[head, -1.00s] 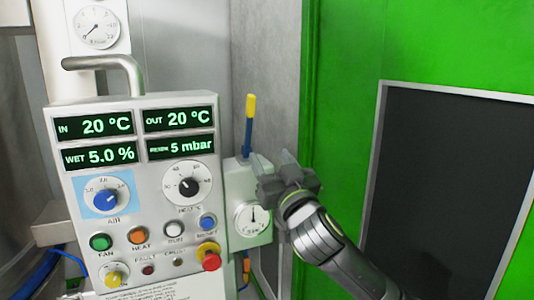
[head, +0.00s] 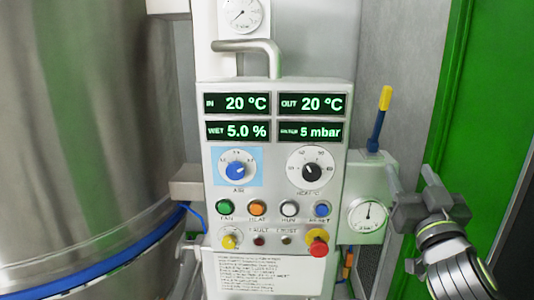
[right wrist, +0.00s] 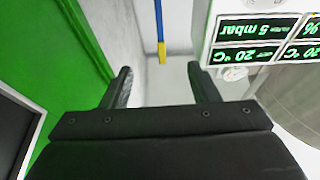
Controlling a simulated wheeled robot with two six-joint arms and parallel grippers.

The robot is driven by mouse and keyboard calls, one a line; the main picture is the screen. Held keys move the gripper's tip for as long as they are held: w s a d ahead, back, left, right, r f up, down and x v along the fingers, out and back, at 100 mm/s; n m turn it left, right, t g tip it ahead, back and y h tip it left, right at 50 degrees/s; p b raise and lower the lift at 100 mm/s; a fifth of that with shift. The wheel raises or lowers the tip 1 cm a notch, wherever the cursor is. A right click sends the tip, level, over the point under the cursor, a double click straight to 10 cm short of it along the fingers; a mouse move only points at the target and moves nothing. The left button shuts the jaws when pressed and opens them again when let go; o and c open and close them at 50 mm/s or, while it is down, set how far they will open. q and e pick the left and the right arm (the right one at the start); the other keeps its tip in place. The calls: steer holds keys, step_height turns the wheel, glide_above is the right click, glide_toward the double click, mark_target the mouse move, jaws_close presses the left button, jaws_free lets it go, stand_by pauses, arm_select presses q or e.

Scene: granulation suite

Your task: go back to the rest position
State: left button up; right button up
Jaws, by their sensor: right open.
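My right gripper (head: 412,185) is open and empty at the right of the head view, beside the small gauge box (head: 366,205) and its blue lever with a yellow tip (head: 379,118). In the right wrist view the two fingers (right wrist: 158,86) stand apart with nothing between them. The lever (right wrist: 161,35) shows beyond the fingers, apart from them. My left gripper is not in view.
The control panel (head: 276,172) with lit displays, knobs and buttons stands in the middle. A large steel vessel (head: 85,120) with a blue band fills the left. A green door frame (head: 490,100) is at the right, close behind my right arm.

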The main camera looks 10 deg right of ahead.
steer(key=s+d+f+g, duration=0.15)
steer(key=f+g, duration=0.25)
steer(key=f, duration=0.8)
steer(key=s+f+g, duration=0.3)
steer(key=f+g, duration=0.1)
steer(key=f, duration=0.8)
steer(key=s+a+f+n+g+y, duration=0.1)
steer(key=s+a+f+g+y, duration=0.3)
steer(key=s+f, duration=0.7)
steer(key=s+a+f+n+g, duration=0.1)
steer(key=s+a+f+g, duration=0.1)
steer(key=s+f+g, duration=0.65)
step_height(320, 180, down, 27)
steer(key=s+d+t, duration=0.1)
steer(key=s+t, duration=0.1)
steer(key=s+f+g, duration=0.1)
steer(key=s+f, duration=1.3)
steer(key=shift+s+a+f+g, duration=0.3)
steer(key=shift+a+f+g, duration=0.05)
steer(key=shift+a, duration=0.1)
